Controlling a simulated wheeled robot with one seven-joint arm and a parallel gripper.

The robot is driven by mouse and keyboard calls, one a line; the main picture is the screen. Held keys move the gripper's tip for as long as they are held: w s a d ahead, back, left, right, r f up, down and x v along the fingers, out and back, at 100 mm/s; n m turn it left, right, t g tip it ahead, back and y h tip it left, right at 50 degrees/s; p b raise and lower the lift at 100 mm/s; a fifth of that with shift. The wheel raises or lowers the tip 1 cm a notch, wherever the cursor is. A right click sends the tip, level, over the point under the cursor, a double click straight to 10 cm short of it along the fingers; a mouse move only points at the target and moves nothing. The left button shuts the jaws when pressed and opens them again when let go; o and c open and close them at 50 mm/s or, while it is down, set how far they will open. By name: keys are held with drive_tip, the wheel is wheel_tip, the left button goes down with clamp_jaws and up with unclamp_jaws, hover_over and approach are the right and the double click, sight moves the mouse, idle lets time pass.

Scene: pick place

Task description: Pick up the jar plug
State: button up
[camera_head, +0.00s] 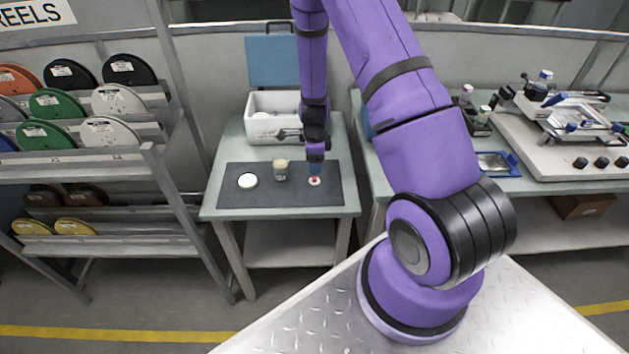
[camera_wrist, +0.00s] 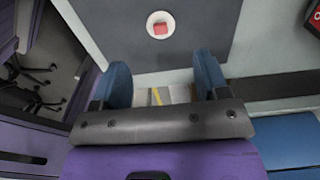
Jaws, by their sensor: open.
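A small white disc with a red knob, which looks like the jar plug (camera_head: 315,182), lies on the dark mat at its right part. In the wrist view the plug (camera_wrist: 160,25) shows near the top edge, ahead of the fingers. My gripper (camera_head: 316,168) is above the mat, close to the plug in the head view. In the wrist view my gripper (camera_wrist: 163,75) has its two blue fingers wide apart with nothing between them. The plug is apart from both fingers.
A jar with a pale top (camera_head: 280,171) stands left of the plug. A round white lid (camera_head: 247,181) lies further left on the dark mat (camera_head: 225,195). A white open box (camera_head: 262,129) with a blue lid stands behind. Reel shelves are left, another bench right.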

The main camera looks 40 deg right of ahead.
sight(316, 178)
drive_tip(key=shift+s+d+f, duration=0.1)
drive_tip(key=shift+f, duration=1.75)
drive_tip(key=shift+d+f, duration=0.1)
drive_tip(key=shift+f, duration=1.75)
clamp_jaws()
